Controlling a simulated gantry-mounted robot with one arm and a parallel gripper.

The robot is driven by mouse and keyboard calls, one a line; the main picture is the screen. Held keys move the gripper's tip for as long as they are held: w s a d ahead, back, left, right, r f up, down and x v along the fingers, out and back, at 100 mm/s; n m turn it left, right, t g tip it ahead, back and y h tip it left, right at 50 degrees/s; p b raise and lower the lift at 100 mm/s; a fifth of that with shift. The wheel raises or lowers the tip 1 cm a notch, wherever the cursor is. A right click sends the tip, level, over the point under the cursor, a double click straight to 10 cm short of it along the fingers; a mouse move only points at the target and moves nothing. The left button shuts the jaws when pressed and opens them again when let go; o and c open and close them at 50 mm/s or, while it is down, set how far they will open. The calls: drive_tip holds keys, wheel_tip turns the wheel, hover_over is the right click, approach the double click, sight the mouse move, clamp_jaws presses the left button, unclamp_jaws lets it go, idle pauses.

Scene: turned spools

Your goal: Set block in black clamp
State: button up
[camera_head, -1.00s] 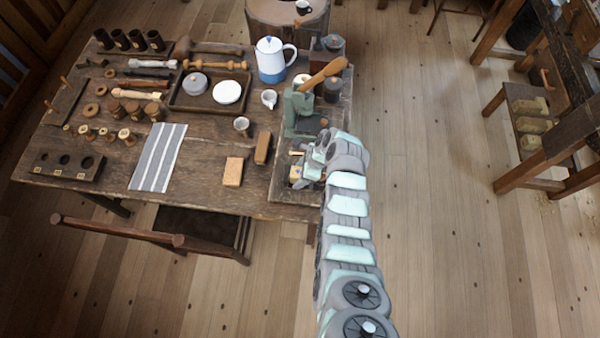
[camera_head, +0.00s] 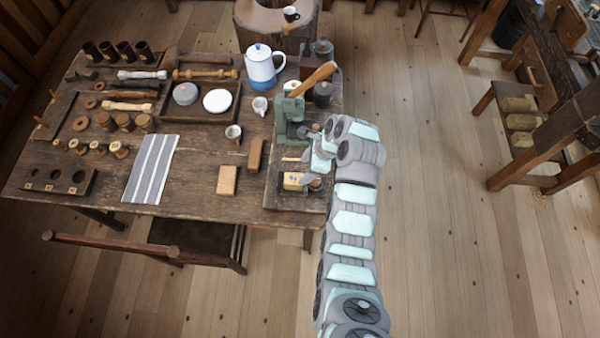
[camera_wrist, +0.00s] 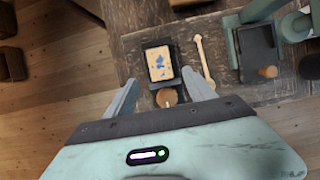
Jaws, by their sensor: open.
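A pale yellow block (camera_wrist: 160,63) with blue marks on its top sits in the black clamp (camera_wrist: 147,46), its dark rim around it in the wrist view. The clamp has a round wooden knob (camera_wrist: 166,97) on its near side. In the head view the block (camera_head: 293,181) and clamp (camera_head: 291,190) are near the front right of the bench. My gripper (camera_wrist: 159,80) is open and empty, its fingers apart to either side of the clamp's near end and knob. In the head view my gripper (camera_head: 314,164) is just above and right of the block; its fingertips are partly hard to make out.
A green press (camera_head: 289,118) with a wooden lever stands behind the clamp. A pale wooden stick (camera_wrist: 204,62) lies right of the clamp. Two wooden blocks (camera_head: 227,180) (camera_head: 255,155) and a striped cloth (camera_head: 151,168) lie to the left. The bench's right edge is close.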

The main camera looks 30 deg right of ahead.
drive_tip(key=shift+v, duration=0.9)
